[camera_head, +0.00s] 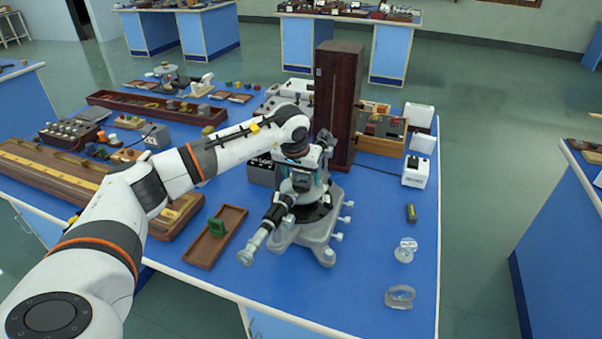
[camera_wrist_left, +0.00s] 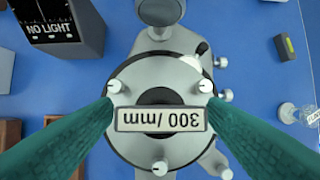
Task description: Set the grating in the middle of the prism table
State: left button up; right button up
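The grating, with a white label reading "300 /mm" (camera_wrist_left: 162,119), lies between the teal fingertips of my left gripper (camera_wrist_left: 161,103) in the left wrist view. The fingers meet its two ends and appear shut on it. The grey prism table (camera_wrist_left: 160,80), with small screws around it, shows directly beneath, and the grating looks near its middle. I cannot tell whether it touches the table. In the head view my left gripper (camera_head: 301,178) is over the spectrometer (camera_head: 312,228); the grating is hard to make out there. My right gripper is not in view.
The spectrometer's telescope (camera_head: 268,226) points to the front left. A brown tray (camera_head: 205,250) with a green piece lies left of it. A tall dark wooden cabinet (camera_head: 338,95) stands just behind. Small glass pieces (camera_head: 400,297) lie at right, with bare blue bench around them.

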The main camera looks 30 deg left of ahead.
pick_arm(q)
jog(key=shift+r, duration=0.35)
jog(key=b+v, duration=0.2)
jog(key=v, duration=0.9)
jog(key=shift+s+r, duration=0.25)
jog(key=shift+d, duration=0.1)
